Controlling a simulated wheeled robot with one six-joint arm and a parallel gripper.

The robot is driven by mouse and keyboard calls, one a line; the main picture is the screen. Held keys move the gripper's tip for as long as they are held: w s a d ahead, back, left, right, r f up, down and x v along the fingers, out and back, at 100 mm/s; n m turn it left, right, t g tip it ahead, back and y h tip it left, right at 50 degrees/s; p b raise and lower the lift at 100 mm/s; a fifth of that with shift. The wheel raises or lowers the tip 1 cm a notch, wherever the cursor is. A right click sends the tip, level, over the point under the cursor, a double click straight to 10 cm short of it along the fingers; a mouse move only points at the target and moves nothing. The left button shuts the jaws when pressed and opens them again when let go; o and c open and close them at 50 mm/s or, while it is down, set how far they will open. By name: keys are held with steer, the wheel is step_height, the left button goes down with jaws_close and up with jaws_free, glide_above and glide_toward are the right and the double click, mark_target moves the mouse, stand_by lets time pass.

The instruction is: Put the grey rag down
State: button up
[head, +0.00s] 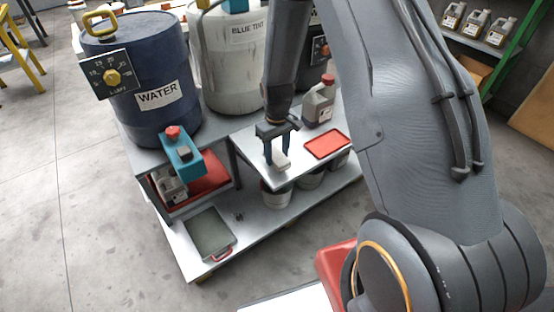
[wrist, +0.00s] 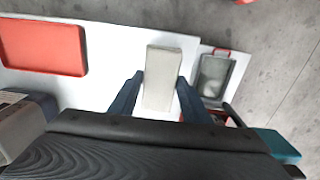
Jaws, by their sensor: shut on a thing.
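My gripper (head: 276,157) hangs pointing down over the white bench top (head: 258,140) and is shut on a pale grey block-shaped thing, the grey rag (head: 283,162). The rag also shows in the wrist view (wrist: 163,70), lying between the two dark blue fingers and reaching out beyond their tips. It is at or just above the bench surface, left of a red tray (head: 327,144); I cannot tell whether it touches the bench. The red tray is at upper left in the wrist view (wrist: 42,45), apart from the rag.
A grey jug with a red cap (head: 319,104) stands behind the tray. A blue WATER drum (head: 140,85) and a pale BLUE TINT drum (head: 232,60) stand at the back. A grey tray (head: 210,234) lies on the lower shelf, with buckets (head: 275,196) under the bench top.

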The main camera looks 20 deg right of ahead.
mark_target(277, 156)
steer(key=shift+f, duration=1.4)
steer(key=o, duration=1.2)
steer(key=shift+f, duration=0.1)
step_height(277, 156, up, 12)
steer(key=s+d+r+m, duration=0.2)
steer(key=s+r, duration=0.6)
steer(key=s, duration=0.4)
steer(key=s+d+r+m, duration=0.2)
steer(key=s+r+m, duration=0.1)
steer(key=s+r, duration=0.6)
steer(key=s, duration=0.3)
steer(key=shift+s, duration=0.25)
